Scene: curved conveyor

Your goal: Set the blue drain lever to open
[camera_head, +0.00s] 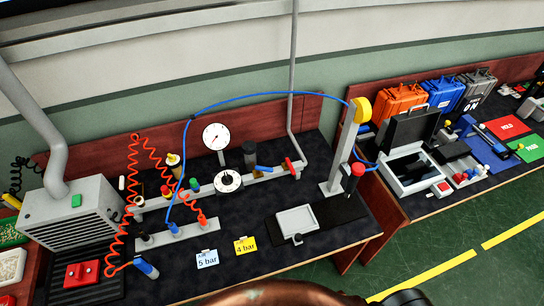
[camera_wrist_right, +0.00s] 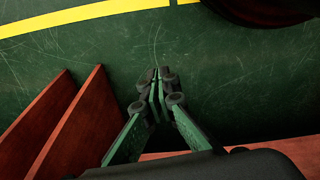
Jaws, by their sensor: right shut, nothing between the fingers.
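The blue lever (camera_head: 264,169) is small and sits on the grey pipe assembly at the middle of the dark bench, just right of a dark cylindrical bowl (camera_head: 250,154). It appears to lie roughly along the pipe, dipping slightly to the right; its exact setting is too small to tell. My right gripper (camera_wrist_right: 158,84) shows in the right wrist view, its green fingers closed together with nothing between them. It is over the green floor beside reddish wooden panels, away from the lever. My left gripper is not in view.
A red lever (camera_head: 291,166) is on the same pipe, right of the blue one. A grey post (camera_head: 340,150) with a blue hose stands right. Cards reading 5 bar (camera_head: 207,260) and 4 bar (camera_head: 245,246) lie in front.

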